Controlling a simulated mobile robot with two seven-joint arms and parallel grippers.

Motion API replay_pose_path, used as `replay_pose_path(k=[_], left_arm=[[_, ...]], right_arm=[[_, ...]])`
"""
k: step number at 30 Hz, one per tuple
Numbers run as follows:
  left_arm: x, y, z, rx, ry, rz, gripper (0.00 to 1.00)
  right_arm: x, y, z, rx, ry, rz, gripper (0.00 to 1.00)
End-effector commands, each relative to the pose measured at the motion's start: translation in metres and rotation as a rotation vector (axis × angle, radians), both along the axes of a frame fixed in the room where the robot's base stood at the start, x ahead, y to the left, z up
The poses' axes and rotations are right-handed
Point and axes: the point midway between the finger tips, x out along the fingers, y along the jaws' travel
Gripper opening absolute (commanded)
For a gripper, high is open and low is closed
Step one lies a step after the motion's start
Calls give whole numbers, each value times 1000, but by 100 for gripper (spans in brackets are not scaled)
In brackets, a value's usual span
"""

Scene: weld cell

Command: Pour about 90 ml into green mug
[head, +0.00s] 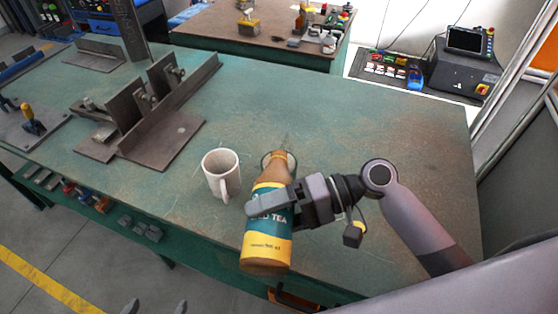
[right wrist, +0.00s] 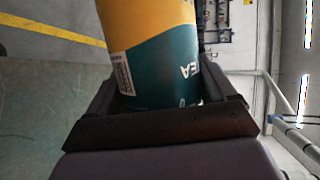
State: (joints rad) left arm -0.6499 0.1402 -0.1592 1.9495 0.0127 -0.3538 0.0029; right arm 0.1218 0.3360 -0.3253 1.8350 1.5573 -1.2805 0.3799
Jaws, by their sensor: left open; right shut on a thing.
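A bottle with a brown neck and a yellow and teal tea label (head: 266,250) is held by my right gripper (head: 262,205), which is shut around its middle. The bottle is tilted, its base towards me and its neck pointing away. A round rim (head: 291,160) shows behind the neck, mostly hidden; I cannot tell its colour or whether the neck is over it. A whitish mug (head: 217,183) stands upright to the left of the bottle. No mug looks clearly green. The right wrist view shows the bottle (right wrist: 155,60) between the fingers. My left gripper (head: 156,307) is open at the bottom edge, only its fingertips showing.
The green worktable (head: 400,130) is clear at the right and back. A steel fixture with clamps (head: 150,110) stands at the left. A screwdriver-like tool with a yellow handle (head: 32,122) is at the far left. A second bench (head: 265,45) stands behind.

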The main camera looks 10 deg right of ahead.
Motion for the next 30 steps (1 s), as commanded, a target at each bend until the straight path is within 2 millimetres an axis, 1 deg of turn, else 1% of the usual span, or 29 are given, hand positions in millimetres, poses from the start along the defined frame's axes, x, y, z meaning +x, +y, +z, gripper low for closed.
replay_pose_path(k=[30], left_arm=[[0, 0, 6, 0, 0, 0, 100]], right_arm=[[-5, 2, 4, 20, 46, 1, 35]])
